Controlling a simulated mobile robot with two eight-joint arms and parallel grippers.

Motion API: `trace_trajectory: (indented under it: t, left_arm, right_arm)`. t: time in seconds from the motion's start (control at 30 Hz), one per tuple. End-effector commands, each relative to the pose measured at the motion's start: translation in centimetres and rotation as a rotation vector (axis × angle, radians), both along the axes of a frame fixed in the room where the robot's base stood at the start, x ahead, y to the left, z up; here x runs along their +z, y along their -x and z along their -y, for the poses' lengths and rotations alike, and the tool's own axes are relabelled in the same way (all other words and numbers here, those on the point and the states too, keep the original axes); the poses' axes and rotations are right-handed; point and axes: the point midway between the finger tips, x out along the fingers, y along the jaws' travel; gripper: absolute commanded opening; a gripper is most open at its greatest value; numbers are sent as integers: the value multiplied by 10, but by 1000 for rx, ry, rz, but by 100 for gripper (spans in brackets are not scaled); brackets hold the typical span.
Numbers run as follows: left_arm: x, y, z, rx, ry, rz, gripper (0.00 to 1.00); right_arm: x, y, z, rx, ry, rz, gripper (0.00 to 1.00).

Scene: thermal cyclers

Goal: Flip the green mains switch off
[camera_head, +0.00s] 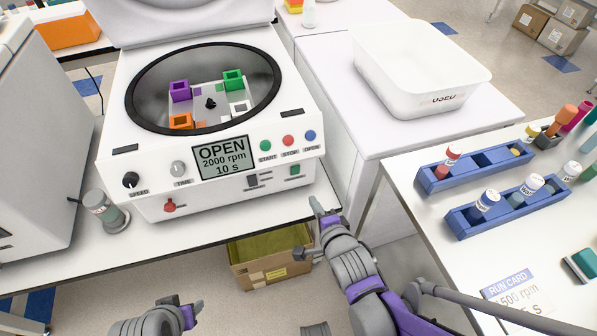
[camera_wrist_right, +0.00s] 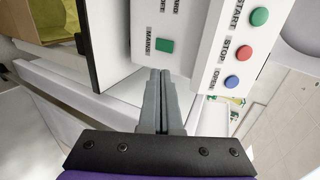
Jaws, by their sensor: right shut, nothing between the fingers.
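The green mains switch (camera_head: 295,170) is at the lower right of the white centrifuge's (camera_head: 150,205) front panel. In the right wrist view the green switch (camera_wrist_right: 164,46) shows beside its MAINS label, just beyond my fingertips. My right gripper (camera_head: 316,206) is in front of the panel, below and slightly right of the switch. In the wrist view the right gripper's fingers (camera_wrist_right: 160,75) are together, with nothing between them, pointing at the panel; a small gap to the switch seems to show. My left gripper (camera_head: 190,312) is low at the bottom left, empty-looking and far from the centrifuge; its jaws are unclear.
The centrifuge lid is up and its display (camera_head: 223,158) reads OPEN. START, STOP and OPEN buttons sit above the switch. A red knob (camera_head: 169,205) is at the lower left. A cardboard box (camera_head: 270,272) stands below the bench. Blue tube racks (camera_head: 440,183) are on the right table.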

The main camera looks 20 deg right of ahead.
Motion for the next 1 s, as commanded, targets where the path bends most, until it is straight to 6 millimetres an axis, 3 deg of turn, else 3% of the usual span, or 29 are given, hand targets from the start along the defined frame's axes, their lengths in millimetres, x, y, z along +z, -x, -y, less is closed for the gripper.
trace_trajectory:
  t: [0.27,0.73,1.0]
  left_arm:
    - [-5,0,0,0,0,-2,50]
    - [-38,-2,0,0,0,-13,50]
    - [-39,-3,0,0,0,-14,50]
  right_arm:
    - [-5,-9,0,-1,-3,-1,0]
    - [-45,-94,-3,-3,-3,-2,0]
    - [-38,-126,-4,-2,-4,-1,0]
